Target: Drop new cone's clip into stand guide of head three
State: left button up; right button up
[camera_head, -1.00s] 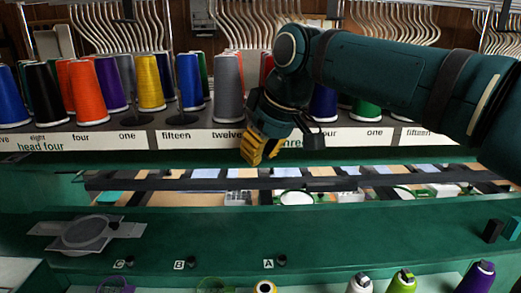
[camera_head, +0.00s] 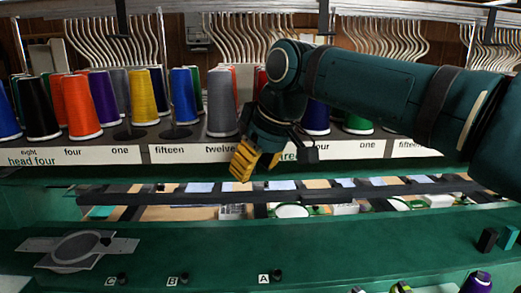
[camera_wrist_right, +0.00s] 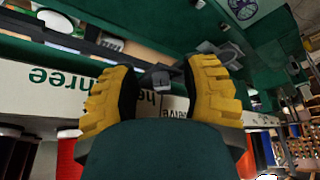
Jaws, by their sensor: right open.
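My right gripper (camera_head: 257,164) is open at the front of the cone shelf, beside the partly covered head three label (camera_head: 288,156). Its yellow fingers (camera_wrist_right: 160,90) stand apart in the right wrist view. A small grey piece (camera_wrist_right: 162,80) shows in the gap between them; I cannot tell whether it is a clip or a guide, or whether anything touches it. I cannot tell which cone is new. My left gripper is out of view.
Head four's cones, among them an orange cone (camera_head: 80,108) and a yellow cone (camera_head: 142,98), fill the shelf at left. A green beam (camera_head: 200,245) crosses the front, with a grey hoop (camera_head: 75,248) at left. A purple cone (camera_head: 478,283) stands at bottom right.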

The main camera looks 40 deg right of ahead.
jog(key=v, duration=1.1)
jog(key=shift+s+r, duration=0.2)
jog(key=shift+r, duration=0.1)
